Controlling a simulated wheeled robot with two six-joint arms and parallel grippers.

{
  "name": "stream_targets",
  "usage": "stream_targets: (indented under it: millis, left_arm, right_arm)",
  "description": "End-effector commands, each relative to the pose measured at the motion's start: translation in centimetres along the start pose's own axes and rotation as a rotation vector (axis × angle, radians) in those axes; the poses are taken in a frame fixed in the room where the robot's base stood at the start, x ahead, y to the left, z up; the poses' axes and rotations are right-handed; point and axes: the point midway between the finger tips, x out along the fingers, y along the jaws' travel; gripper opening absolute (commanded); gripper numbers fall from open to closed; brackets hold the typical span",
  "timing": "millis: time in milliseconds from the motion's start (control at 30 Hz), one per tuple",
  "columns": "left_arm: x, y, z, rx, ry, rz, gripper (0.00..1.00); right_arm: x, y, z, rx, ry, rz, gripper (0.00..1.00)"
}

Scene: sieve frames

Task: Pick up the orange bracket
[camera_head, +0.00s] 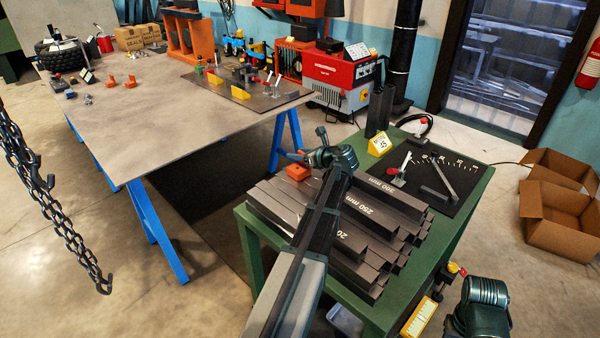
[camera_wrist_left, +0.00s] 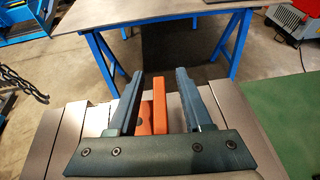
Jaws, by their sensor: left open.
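The orange bracket (camera_head: 298,172) lies on the far left end of the stack of grey bars on the green table. In the left wrist view, the bracket (camera_wrist_left: 158,105) shows as an orange upright part and a lower part beside it. My left gripper (camera_head: 310,160) is at the bracket. In the left wrist view, the open fingers (camera_wrist_left: 160,75) stand on either side of the bracket, with gaps visible. The bracket's lower end is hidden behind the gripper body.
Labelled grey bars (camera_head: 365,208) fill the left part of the green table (camera_head: 482,182). A large workbench (camera_head: 160,115) stands behind left. Hooked chains (camera_head: 60,215) hang at left. Cardboard boxes (camera_head: 560,222) stand right.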

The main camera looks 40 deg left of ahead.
Motion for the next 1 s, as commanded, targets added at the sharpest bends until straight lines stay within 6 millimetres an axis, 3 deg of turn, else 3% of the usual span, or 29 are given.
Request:
stream_targets:
  millis: [167, 433, 1000]
  left_arm:
    - [-0.06, 0.02, 0.05, 0.000, 0.000, -0.001, 0.50]
    - [-0.08, 0.00, 0.04, 0.000, 0.000, 0.000, 0.01]
    - [-0.10, 0.01, 0.03, 0.000, 0.000, 0.000, 0.00]
  right_arm:
    - [-0.07, 0.01, 0.01, 0.000, 0.000, 0.000, 0.50]
    - [-0.07, 0.01, 0.00, 0.000, 0.000, 0.000, 0.50]
    - [-0.07, 0.01, 0.01, 0.000, 0.000, 0.000, 0.50]
